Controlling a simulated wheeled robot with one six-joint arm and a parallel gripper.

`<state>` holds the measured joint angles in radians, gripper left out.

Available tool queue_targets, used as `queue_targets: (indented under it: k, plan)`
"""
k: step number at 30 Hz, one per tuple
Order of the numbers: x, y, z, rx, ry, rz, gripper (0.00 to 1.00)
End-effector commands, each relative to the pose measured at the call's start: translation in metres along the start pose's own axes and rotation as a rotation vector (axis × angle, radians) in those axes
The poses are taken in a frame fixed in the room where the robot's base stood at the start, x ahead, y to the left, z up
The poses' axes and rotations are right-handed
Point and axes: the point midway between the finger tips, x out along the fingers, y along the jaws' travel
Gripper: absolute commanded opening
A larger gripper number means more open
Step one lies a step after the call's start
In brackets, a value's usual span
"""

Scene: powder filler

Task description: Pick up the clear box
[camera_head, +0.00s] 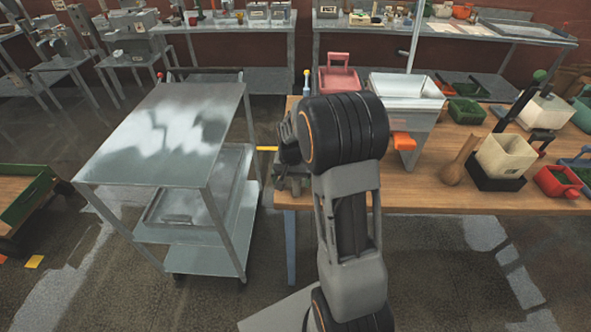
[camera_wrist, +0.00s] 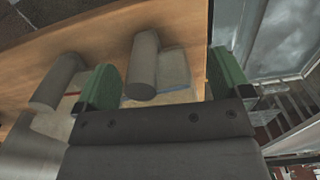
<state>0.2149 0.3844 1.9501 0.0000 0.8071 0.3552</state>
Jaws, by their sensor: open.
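In the wrist view, a pale, see-through box-like thing (camera_wrist: 174,68) lies on the wooden table between the lines of my two fingers; it looks like the clear box, but I cannot be sure. A grey cylinder stands in front of part of it, and a blue line shows along its lower edge. My gripper (camera_wrist: 160,82) is open, its green fingers wide apart with nothing seen clamped between them. In the head view, my arm hides most of my gripper and the table corner, and I cannot make out the clear box there.
The wooden table (camera_head: 430,188) holds a steel hopper (camera_head: 404,90), a red container (camera_head: 340,78), a cream bin (camera_head: 505,156) and a wooden scoop (camera_head: 460,160). A steel cart (camera_head: 165,130) stands left of the table, with a narrow gap between. Open floor lies in front.

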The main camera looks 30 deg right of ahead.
Motion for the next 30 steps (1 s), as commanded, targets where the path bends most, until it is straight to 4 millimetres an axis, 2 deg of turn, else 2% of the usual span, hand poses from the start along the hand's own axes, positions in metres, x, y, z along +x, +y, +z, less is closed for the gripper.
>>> queue_targets:
  k: [4, 12, 30]
  plan:
    - [0.0109, 0.0, 0.0004, -0.001, -0.001, 0.0, 0.96]
    - [0.0127, -0.0002, 0.0004, -0.001, 0.0, 0.0, 0.96]
    - [0.0123, -0.0002, 0.0003, -0.001, 0.0, 0.0, 0.38]
